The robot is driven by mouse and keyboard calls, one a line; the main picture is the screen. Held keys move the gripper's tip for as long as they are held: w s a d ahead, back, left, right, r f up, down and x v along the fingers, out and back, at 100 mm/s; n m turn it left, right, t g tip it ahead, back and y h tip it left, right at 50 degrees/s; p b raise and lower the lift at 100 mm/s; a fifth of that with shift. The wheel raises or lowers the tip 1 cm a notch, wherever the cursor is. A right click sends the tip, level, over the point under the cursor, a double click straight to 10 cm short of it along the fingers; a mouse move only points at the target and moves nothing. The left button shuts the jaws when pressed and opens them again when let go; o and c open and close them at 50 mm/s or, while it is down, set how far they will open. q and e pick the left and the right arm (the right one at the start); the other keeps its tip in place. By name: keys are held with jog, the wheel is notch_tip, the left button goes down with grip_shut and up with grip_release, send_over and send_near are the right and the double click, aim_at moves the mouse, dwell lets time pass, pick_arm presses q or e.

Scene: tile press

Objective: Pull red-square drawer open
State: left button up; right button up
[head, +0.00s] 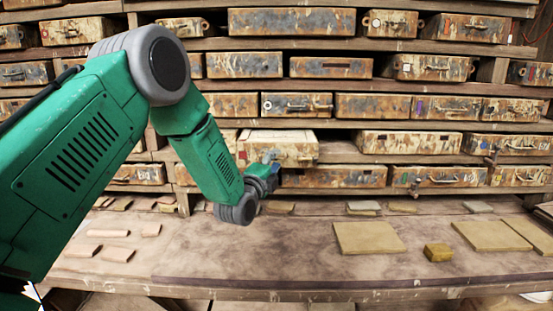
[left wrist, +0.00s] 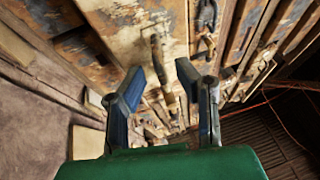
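A worn cream and rust drawer (head: 278,148) in the middle of the rack stands out from its row, its top face showing. I cannot make out a red square on it. My left gripper (head: 264,178) is at its lower front and hides part of it. In the left wrist view the two blue fingers of my left gripper (left wrist: 160,72) are apart, and a worn bar handle (left wrist: 158,58) on a drawer front (left wrist: 125,30) shows between and beyond them. I cannot tell whether they touch it. My right gripper is not in view.
Shelves of similar painted drawers (head: 292,20) fill the back. Below is a brown worktable (head: 280,245) with flat tan tiles (head: 368,237), a small yellow block (head: 438,252) and several pinkish pieces (head: 108,233). The table's middle is mostly clear.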

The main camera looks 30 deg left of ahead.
pick_arm(q)
jog(key=shift+w, duration=0.4)
jog(key=shift+r, duration=0.1)
grip_shut()
jog(key=shift+s+d+f, duration=0.3)
jog(key=shift+s+d, duration=0.15)
jog(key=shift+s, duration=0.15)
jog(key=shift+s+d+r, duration=0.1)
jog(key=shift+s+d, duration=0.05)
jog(key=shift+s, duration=0.2)
jog(key=shift+c, duration=0.2)
grip_release()
jog(key=shift+o, duration=0.2)
jog(key=shift+w+r, duration=0.1)
jog(key=v, duration=1.2)
